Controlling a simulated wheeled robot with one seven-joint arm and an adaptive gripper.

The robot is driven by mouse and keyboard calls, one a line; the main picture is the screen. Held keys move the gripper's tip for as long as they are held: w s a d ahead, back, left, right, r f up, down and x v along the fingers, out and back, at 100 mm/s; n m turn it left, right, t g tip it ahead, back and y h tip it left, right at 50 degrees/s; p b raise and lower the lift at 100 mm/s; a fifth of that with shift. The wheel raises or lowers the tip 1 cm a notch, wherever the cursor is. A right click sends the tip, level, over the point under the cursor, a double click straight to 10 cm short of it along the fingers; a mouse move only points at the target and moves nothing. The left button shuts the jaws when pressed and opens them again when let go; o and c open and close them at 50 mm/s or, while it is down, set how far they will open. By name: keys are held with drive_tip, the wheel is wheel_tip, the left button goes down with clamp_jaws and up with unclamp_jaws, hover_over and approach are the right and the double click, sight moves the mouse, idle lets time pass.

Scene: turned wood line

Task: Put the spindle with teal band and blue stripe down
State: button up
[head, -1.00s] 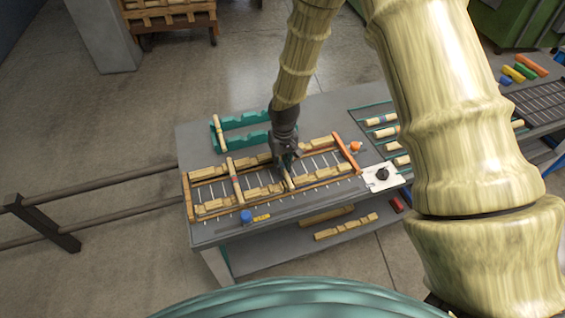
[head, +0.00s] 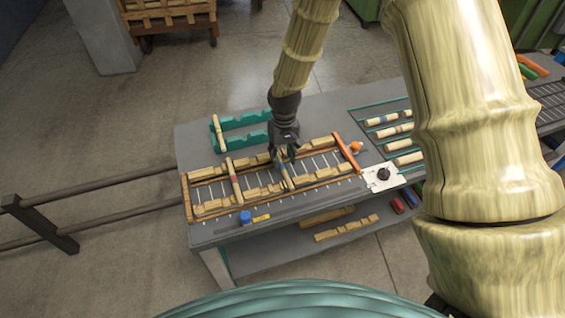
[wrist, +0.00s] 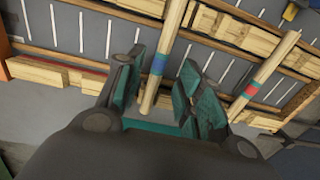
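The spindle with teal band and blue stripe (wrist: 160,64) is a pale wood rod in the wrist view. In the head view this spindle (head: 284,173) lies across the notched wooden rails of the rack on the bench. My gripper (head: 287,157) is just above its far part. In the wrist view my gripper (wrist: 162,68) has its teal-padded fingers apart, one on each side of the rod, with gaps showing. The rod's near end reaches between the fingers. Its other end is cut off by the wrist view's top edge.
Another spindle with a red band (wrist: 263,76) lies across the rack, left of mine in the head view (head: 233,180). A teal notched holder (head: 240,120) with one rod stands behind. An orange bar (head: 346,153) closes the rack's right end. A blue knob (head: 245,216) sits in front.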

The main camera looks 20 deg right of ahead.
sight(283, 166)
wheel_tip(283, 166, up, 9)
drive_tip(key=b, duration=0.2)
drive_tip(key=shift+f+b, duration=0.2)
drive_tip(key=shift+b, duration=0.1)
drive_tip(key=shift+d, duration=0.1)
idle(0.4)
